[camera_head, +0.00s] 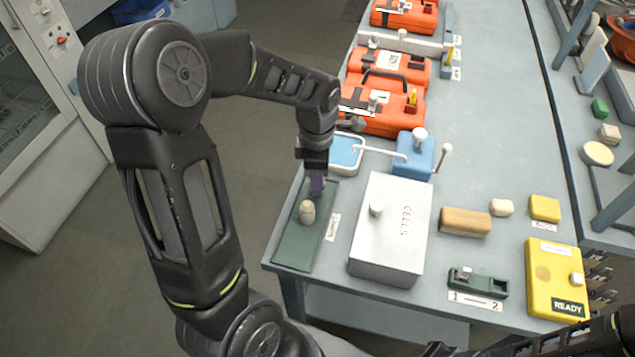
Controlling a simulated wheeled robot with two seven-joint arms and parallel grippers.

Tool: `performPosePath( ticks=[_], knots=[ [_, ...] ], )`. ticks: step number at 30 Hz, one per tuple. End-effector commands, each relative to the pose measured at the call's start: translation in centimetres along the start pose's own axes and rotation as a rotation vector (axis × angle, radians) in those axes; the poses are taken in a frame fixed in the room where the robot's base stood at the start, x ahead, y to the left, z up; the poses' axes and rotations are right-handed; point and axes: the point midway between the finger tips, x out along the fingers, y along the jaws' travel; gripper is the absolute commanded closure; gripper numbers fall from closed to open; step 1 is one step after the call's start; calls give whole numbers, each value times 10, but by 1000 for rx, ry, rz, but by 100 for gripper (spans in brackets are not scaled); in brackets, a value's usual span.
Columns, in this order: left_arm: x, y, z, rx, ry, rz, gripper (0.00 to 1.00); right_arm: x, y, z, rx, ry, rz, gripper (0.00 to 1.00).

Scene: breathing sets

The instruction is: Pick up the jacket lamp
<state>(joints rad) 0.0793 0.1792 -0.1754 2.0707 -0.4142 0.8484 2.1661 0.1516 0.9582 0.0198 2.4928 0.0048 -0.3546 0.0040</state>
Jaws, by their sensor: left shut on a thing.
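My left gripper (316,170) reaches down over the dark green mat (292,250) at the table's left corner. It is shut on a small dark purple piece (317,185), mostly hidden by the fingers. A small cream, rounded piece (307,211) stands on the mat just in front of the fingertips, seemingly apart from them. I cannot tell for sure which of these two is the jacket lamp. Part of my right arm (540,346) shows at the bottom right; its gripper is out of view.
A white box marked CELLS (388,248) stands right of the mat. A blue tray (346,153) and blue block (414,155) lie behind. Orange cases (385,108) line the back. A yellow READY board (556,280) and green 1-2 holder (478,283) are at right.

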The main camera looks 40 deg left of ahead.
Motion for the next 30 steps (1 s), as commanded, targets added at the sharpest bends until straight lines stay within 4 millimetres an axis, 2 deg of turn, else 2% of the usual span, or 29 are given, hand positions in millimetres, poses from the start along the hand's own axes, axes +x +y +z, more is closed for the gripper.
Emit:
performPosePath(
  ticks=[8, 11, 22, 26, 30],
  knots=[
    [-6, 0, 0, 0, 0, 1, 100, 1, 0, 0, 0, 0, 0, 100],
    [-18, 1, 0, 0, -1, 4, 100, 3, 1, 0, 0, 1, -1, 100],
    [-85, 1, 0, 0, -1, 4, 100, 9, 3, -1, -2, 3, -3, 100],
    [-98, 1, 0, 0, 0, 3, 100, 10, 3, -1, -2, 3, -4, 100],
    [-101, 0, 0, 0, 1, 0, 100, 9, 3, -1, -3, 3, -4, 100]
  ],
)
